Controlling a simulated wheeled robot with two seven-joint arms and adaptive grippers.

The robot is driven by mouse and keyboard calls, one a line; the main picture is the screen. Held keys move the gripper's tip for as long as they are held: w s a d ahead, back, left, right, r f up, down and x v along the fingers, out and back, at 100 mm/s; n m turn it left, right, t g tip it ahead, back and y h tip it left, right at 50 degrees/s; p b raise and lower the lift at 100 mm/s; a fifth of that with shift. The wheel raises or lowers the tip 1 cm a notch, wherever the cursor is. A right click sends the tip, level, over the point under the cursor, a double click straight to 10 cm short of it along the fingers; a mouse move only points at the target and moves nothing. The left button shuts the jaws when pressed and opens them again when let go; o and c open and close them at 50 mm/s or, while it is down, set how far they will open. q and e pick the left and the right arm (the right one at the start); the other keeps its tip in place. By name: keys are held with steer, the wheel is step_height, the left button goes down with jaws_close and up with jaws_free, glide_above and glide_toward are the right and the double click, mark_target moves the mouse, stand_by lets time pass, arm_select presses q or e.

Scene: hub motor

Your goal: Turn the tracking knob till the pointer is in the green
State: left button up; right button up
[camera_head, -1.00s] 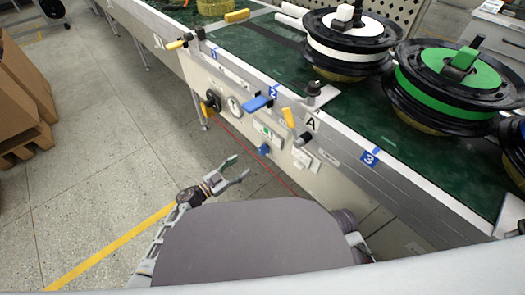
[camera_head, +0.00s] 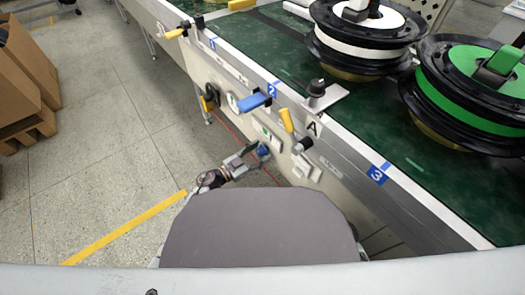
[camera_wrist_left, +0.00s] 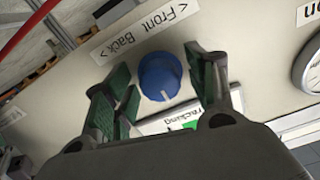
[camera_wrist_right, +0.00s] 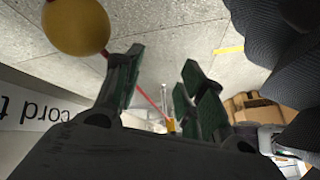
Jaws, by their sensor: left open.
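The round blue knob (camera_wrist_left: 159,76) sits on the pale panel under a "Front Back" label. In the left wrist view it lies between the spread fingers of my left gripper (camera_wrist_left: 165,82), which is open; I cannot tell whether they touch it. In the head view my left gripper (camera_head: 254,157) is at the blue knob (camera_head: 263,149) on the conveyor's side. The tracking indicator (camera_wrist_left: 187,123), with a green patch, is just below the knob and partly hidden by my gripper; its pointer cannot be made out. My right gripper (camera_wrist_right: 163,75) is open and empty.
A round white dial (camera_wrist_left: 309,65) is right of the knob. A blue handle (camera_head: 254,102) and a yellow handle (camera_head: 286,119) stick out along the conveyor edge. Large wheels rest on the green belt.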

arm_select(q)
steer(key=shift+w+d, duration=0.15)
steer(key=shift+d, duration=0.05)
steer(key=c, duration=1)
steer(key=shift+c, duration=0.2)
